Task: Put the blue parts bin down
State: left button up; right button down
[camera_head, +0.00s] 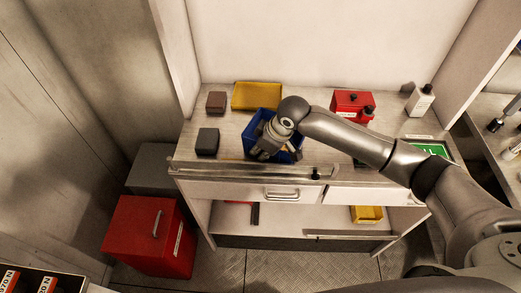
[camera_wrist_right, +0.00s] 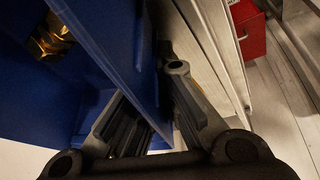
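The blue parts bin (camera_head: 252,127) is at the middle of the workbench top, partly hidden behind my right gripper (camera_head: 270,152). It looks upright; I cannot tell whether its base touches the bench. In the right wrist view the blue bin (camera_wrist_right: 105,30) fills the left side, with a shiny brass-coloured part (camera_wrist_right: 50,40) inside. The fingers of my right gripper (camera_wrist_right: 155,105) are on either side of the bin's wall and appear closed on it. My left gripper is not in view.
A red cabinet (camera_head: 150,235) stands below left.

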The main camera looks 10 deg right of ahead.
jog(key=c, duration=2.1)
grip_release()
jog(key=shift+f, duration=0.1)
jog(key=o, duration=0.5)
jog(key=shift+c, duration=0.2)
jog(key=b+v, duration=0.1)
jog(key=v, duration=1.1)
jog(key=shift+a, duration=0.1)
